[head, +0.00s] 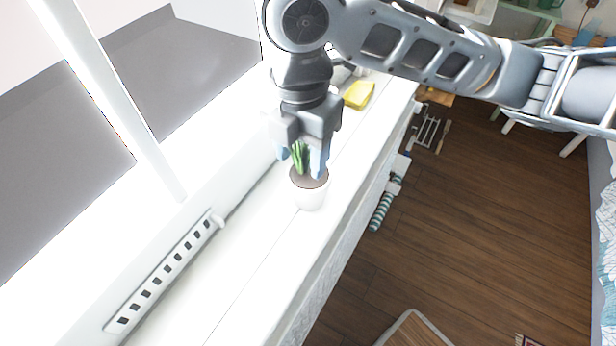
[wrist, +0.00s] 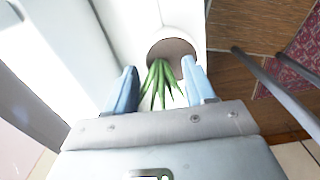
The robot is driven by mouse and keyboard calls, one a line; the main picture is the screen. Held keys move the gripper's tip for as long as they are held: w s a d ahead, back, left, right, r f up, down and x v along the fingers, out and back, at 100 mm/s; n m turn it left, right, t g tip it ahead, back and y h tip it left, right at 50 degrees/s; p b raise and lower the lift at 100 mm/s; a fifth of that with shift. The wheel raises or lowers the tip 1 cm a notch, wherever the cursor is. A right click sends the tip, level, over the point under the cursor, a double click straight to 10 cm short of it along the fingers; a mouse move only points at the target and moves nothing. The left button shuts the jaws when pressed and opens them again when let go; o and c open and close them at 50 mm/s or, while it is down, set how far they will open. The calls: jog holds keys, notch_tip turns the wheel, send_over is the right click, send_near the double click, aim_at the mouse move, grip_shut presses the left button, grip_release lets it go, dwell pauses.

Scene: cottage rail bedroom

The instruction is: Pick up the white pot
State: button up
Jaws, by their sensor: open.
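The white pot (head: 310,196) stands upright on the white windowsill, with dark soil and a green spiky plant (head: 299,155) in it. My gripper (head: 303,160) is above the pot, pointing down, with its blue fingertips on either side of the plant's leaves. In the wrist view the open gripper (wrist: 160,92) has the green leaves between its two fingers. The pot's brown soil (wrist: 174,48) shows just beyond the fingertips there, and the white pot wall is hard to tell from the white sill. The fingers are apart and do not hold the pot.
The white sill (head: 250,262) is clear in front of the pot. A yellow sponge-like block (head: 359,95) lies farther back on it. A window frame with a perforated stay bar (head: 160,278) borders the left. The wooden floor (head: 450,240) lies below on the right.

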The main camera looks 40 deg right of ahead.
grip_shut()
dwell(0.5)
dwell(0.3)
